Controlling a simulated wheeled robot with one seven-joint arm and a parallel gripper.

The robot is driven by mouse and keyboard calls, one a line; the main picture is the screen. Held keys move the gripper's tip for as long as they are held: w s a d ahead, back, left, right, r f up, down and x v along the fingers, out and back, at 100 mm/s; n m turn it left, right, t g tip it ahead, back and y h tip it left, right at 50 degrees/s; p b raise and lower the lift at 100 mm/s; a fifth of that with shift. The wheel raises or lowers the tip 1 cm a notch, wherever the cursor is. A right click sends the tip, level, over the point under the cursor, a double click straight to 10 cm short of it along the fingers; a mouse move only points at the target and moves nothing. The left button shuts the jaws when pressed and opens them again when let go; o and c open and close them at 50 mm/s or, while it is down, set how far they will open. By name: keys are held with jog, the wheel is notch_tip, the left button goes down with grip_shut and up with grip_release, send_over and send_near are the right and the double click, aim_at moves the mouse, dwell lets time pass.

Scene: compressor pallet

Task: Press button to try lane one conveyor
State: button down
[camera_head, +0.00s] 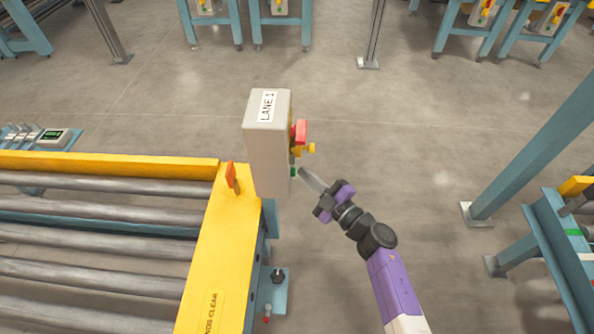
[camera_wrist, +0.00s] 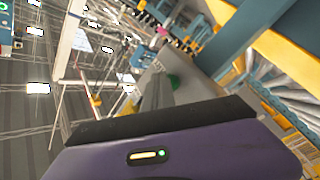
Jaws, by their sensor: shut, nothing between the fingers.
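The lane 1 control box (camera_head: 268,140) is a grey box labelled LANE 1, standing at the corner of the roller conveyor (camera_head: 105,215). On its right face are a red switch (camera_head: 299,131) with a yellow part and, lower down, a green button (camera_head: 293,171). My gripper (camera_head: 302,172) is shut and empty, its tip just right of the green button. Whether it touches the button I cannot tell. In the wrist view the green button (camera_wrist: 173,81) shows close beyond the fingers on the grey box, partly hidden by them.
An orange-red piece (camera_head: 231,175) stands on the conveyor's yellow end rail (camera_head: 213,260). A blue post (camera_head: 540,145) and another conveyor (camera_head: 560,250) stand at the right. The floor behind the box is open, with blue stands farther back.

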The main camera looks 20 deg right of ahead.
jog(key=shift+s+d, duration=0.25)
jog(key=shift+d, duration=0.45)
jog(key=shift+d+p, duration=0.1)
jog(key=shift+p, duration=0.2)
jog(key=shift+s+d+p, duration=0.2)
jog(key=shift+s+d, duration=0.05)
jog(key=shift+d, duration=0.55)
jog(key=shift+s+d+p, duration=0.15)
jog(key=shift+s+d, duration=0.15)
jog(key=shift+d, duration=0.45)
jog(key=shift+s+d+p, duration=0.2)
jog(key=shift+s+d, duration=0.05)
jog(key=shift+d, duration=0.55)
